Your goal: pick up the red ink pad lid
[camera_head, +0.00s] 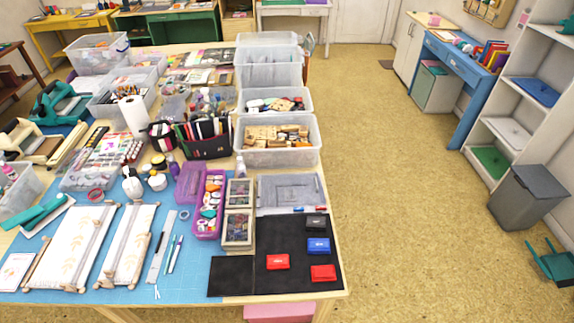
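Two small red rectangular pieces lie on the black mat (272,280) at the table's front right corner. The left red piece (277,262) lies near the middle of the mat, and the right red piece (323,273) lies near its right edge. Both bear small light markings. They are apart from each other, and I cannot tell which is the lid and which is the pad. A blue ink pad (318,246) and a black ink pad (316,223) lie behind the right red piece. Neither of my grippers is in view.
A grey tray (291,190) with pens along its front edge lies behind the mat. Compartment boxes (238,228) and a purple case (208,205) stand to its left. Clear bins (277,157) are farther back. Open floor (410,210) lies right of the table.

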